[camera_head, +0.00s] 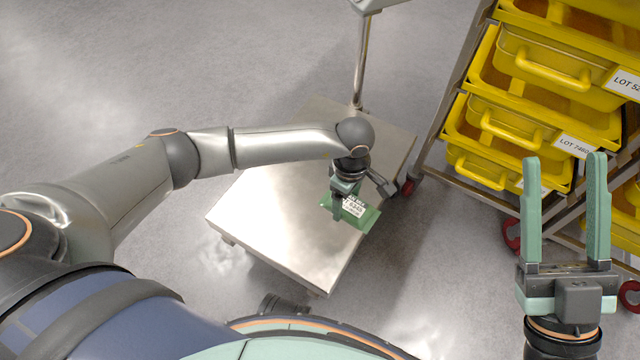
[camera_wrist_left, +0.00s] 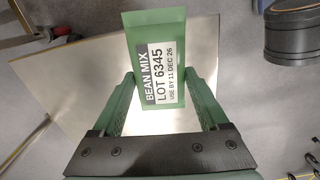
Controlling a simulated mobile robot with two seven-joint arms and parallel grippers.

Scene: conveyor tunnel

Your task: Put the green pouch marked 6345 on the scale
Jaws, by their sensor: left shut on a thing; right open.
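The green pouch (camera_head: 367,218) is in my left gripper (camera_head: 345,205), over the right part of the scale's metal platform (camera_head: 270,205). In the left wrist view, the pouch (camera_wrist_left: 150,30) has a white label reading BEAN MIX, LOT 6345, and sits between the two green fingers of my left gripper (camera_wrist_left: 158,92). The platform (camera_wrist_left: 70,75) is behind it. I cannot tell whether the pouch touches the platform. My right gripper (camera_head: 566,165) is open and empty at the right, with its fingers pointing up in the picture.
A metal rack holds yellow bins (camera_head: 540,70) with LOT labels at the upper right; its wheels are red. The scale's post (camera_head: 361,65) rises at the platform's far corner. Grey floor (camera_head: 150,60) lies open to the left and far side.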

